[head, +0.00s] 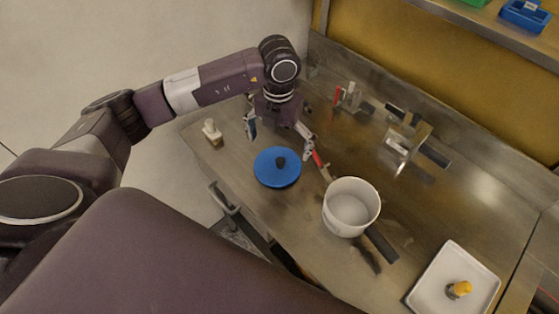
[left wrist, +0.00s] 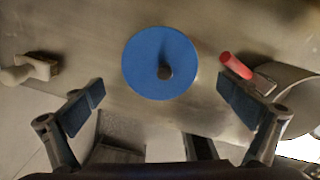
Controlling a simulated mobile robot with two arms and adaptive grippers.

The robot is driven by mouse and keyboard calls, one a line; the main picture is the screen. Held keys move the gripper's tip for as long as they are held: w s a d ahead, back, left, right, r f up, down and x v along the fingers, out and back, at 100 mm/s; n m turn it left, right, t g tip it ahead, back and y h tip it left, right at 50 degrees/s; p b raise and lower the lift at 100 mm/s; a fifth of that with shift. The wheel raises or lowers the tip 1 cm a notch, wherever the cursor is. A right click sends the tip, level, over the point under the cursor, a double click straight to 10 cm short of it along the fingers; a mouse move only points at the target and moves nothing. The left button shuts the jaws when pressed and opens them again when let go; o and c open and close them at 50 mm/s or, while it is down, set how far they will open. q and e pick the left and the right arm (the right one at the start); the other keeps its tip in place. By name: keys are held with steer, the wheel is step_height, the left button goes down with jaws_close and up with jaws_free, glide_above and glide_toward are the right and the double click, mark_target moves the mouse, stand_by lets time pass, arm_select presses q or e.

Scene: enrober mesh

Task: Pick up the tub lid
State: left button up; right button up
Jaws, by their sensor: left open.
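The tub lid (head: 265,170) is a round blue disc with a dark knob (head: 280,162) near its middle. It lies on the metal worktop near the front edge. It also shows in the left wrist view (left wrist: 145,70), centred between and beyond the fingers. My left gripper (head: 279,143) is open and empty, its fingers spread, above and just behind the lid in the head view. In the left wrist view, the two dark-blue finger pads of my left gripper (left wrist: 160,98) stand wide apart on either side of the lid. My right gripper is not in view.
A white pot (head: 350,207) with a dark handle stands right of the lid. A red-handled tool (head: 318,160) lies between them. A brush-like object (head: 212,131) is left. A white tray (head: 478,285) is at front right. A metal fixture (head: 405,145) stands behind.

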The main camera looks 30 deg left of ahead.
mark_target(277, 160)
arm_select(q)
steer(key=shift+s+f+p, duration=0.3)
steer(key=shift+f, duration=0.05)
step_height(277, 160, down, 4)
steer(key=shift+r+p, duration=0.1)
steer(key=shift+p, duration=0.85)
steer(key=shift+f, duration=0.5)
steer(key=shift+s, duration=0.1)
jaws_close()
